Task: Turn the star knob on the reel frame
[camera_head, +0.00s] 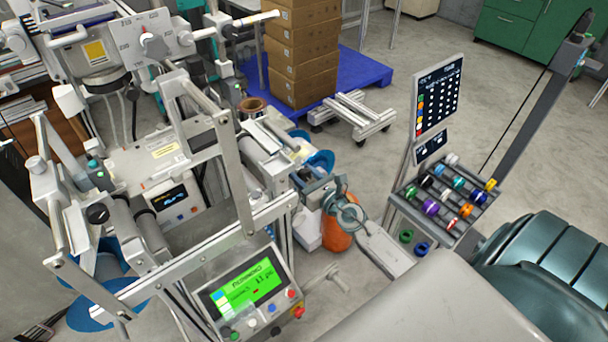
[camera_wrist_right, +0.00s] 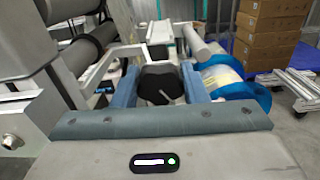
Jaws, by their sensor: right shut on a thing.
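The black star knob (camera_wrist_right: 160,84) sits between the two blue fingers of my right gripper (camera_wrist_right: 158,90) in the right wrist view. The fingers are on either side of it and the gripper is shut on it. A pale line shows on the knob's face. In the head view my right gripper (camera_head: 306,181) reaches from the lower right to the right side of the metal reel frame (camera_head: 238,180). The knob is hard to make out there, close to the frame and the gripper. My left gripper is not in view.
A panel with a green screen (camera_head: 253,283) stands at the front. A blue-flanged reel (camera_wrist_right: 234,82) is right of the knob. An orange container (camera_head: 340,236) lies below my right gripper. A rack of coloured spools (camera_head: 447,200) stands right. Stacked boxes (camera_head: 302,55) stand behind.

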